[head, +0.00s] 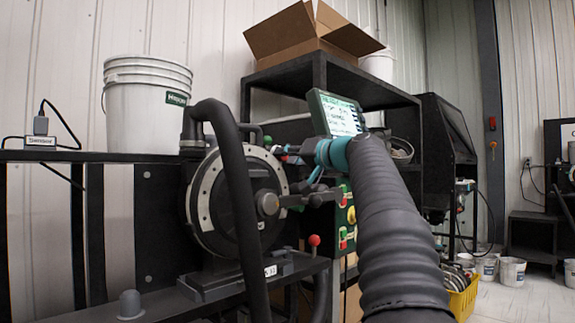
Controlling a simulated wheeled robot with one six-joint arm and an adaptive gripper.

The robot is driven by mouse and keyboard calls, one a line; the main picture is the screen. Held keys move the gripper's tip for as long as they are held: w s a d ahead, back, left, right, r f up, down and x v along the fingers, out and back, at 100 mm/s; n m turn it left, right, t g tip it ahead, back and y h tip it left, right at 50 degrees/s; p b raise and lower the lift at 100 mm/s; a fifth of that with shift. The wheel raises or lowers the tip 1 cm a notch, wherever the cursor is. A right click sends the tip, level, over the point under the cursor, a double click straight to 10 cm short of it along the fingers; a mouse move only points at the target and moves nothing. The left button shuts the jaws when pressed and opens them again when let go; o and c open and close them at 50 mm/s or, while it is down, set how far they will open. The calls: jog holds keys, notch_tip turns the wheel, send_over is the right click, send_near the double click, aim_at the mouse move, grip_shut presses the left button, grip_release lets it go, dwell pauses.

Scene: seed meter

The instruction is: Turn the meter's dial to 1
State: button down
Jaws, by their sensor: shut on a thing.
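The meter (212,205) stands at centre left, a round black body with a white graduated ring. Its dial handle (268,204) sticks out from the centre of the face. My arm reaches in from the lower right, and my gripper (288,200) is at the handle, shut on it. The fingers are small and dark here, so the exact grip is hard to see. A thick black hose hides part of the face. The numbers on the ring are too small to read, so I cannot tell the dial's setting.
The black hose (238,190) hangs in front of the meter. A screen (337,114) and a green button panel (346,215) stand behind my wrist. A red-knobbed lever (314,241) is below the gripper. A white bucket (147,105) stands on the left shelf.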

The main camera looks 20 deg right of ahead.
jog(key=shift+n, duration=0.7)
jog(key=c, duration=0.9)
grip_release()
jog(key=shift+s, duration=0.1)
jog(key=v, duration=1.2)
